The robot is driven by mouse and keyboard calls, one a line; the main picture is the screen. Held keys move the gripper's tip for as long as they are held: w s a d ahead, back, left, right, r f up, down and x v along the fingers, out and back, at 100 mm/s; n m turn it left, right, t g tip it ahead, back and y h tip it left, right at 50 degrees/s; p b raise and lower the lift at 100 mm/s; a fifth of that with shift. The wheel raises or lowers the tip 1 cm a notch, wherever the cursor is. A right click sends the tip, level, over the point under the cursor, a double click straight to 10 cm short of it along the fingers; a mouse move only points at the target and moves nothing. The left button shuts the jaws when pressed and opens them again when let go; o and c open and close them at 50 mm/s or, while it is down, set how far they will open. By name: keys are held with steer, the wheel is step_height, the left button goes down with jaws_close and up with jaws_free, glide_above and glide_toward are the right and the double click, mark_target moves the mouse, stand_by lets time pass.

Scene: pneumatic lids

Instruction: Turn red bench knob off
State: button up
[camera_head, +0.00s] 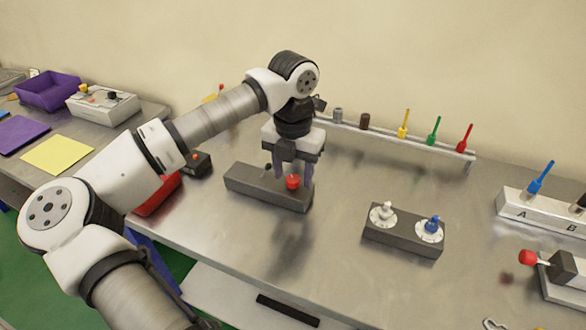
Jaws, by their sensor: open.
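The red knob (292,182) sits on top of a dark grey box (248,188) near the middle of the bench. My gripper (293,178) is directly above the box, pointing down, with its fingers on either side of the red knob. The fingers are open and a gap shows between them and the knob. A small dark lever (267,168) on the box is beside the left finger. The far side of the knob is hidden, and its exact turn angle cannot be made out.
A grey box with white and blue knobs (403,232) stands to the right. A rail (395,138) with several coloured pegs runs behind. A red container (158,196) is under my arm at left. A red-tipped lever (529,258) is at far right. The bench front middle is clear.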

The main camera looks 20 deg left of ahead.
steer(key=shift+f, duration=0.2)
steer(key=c, duration=1)
steer(key=shift+o, duration=0.2)
